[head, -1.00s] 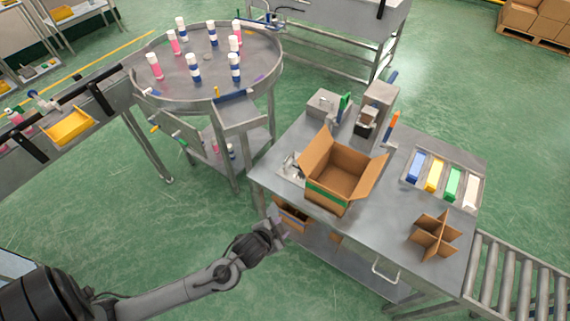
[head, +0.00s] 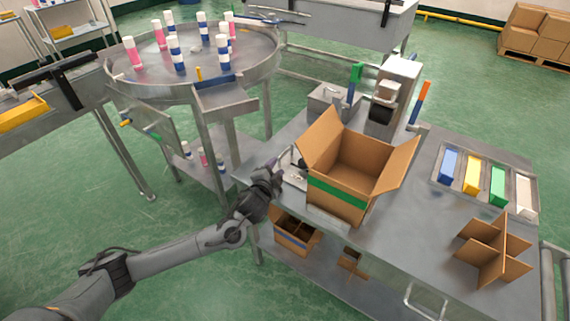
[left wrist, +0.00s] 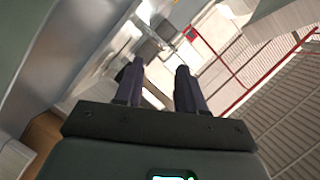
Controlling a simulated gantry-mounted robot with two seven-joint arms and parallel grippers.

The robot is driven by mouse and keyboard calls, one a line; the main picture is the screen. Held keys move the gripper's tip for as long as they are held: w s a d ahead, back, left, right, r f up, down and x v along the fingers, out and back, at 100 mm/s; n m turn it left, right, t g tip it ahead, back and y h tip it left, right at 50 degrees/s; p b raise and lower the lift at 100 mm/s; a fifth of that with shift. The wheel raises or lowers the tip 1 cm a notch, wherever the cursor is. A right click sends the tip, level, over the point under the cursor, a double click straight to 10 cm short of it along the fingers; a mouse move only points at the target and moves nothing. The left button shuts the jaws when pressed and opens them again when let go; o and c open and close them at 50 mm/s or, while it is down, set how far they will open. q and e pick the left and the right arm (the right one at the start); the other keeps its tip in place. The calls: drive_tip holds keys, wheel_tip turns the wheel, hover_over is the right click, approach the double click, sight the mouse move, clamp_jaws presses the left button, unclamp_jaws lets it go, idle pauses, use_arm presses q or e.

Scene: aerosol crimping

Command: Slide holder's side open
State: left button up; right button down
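The open cardboard box (head: 350,178) with a green band stands on the metal table. A small metal fixture (head: 291,166), which seems to be the holder, sits at the box's left side and is partly hidden by the box and my gripper. My left gripper (head: 273,170) is at the table's left edge, just left of the fixture. In the left wrist view the two dark fingers (left wrist: 158,78) are apart with nothing clearly between them. Pale metal parts show beyond the fingertips; I cannot tell whether they touch. My right gripper is not in view.
Metal boxes with a green handle (head: 356,73) and an orange handle (head: 424,92) stand behind the box. A tray of coloured blocks (head: 437,180) and a cardboard divider (head: 492,250) are on the right. A round table (head: 210,85) with bottles stands at the back left.

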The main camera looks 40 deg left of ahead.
sight(284, 154)
use_arm(q)
drive_tip(key=shift+w+a+b, duration=0.15)
drive_tip(key=shift+w+b, duration=0.15)
drive_tip(key=shift+w, duration=0.2)
drive_tip(key=b+x, duration=0.3)
drive_tip(key=x, duration=0.7)
drive_tip(key=shift+w+r, duration=0.1)
drive_tip(key=shift+w, duration=0.15)
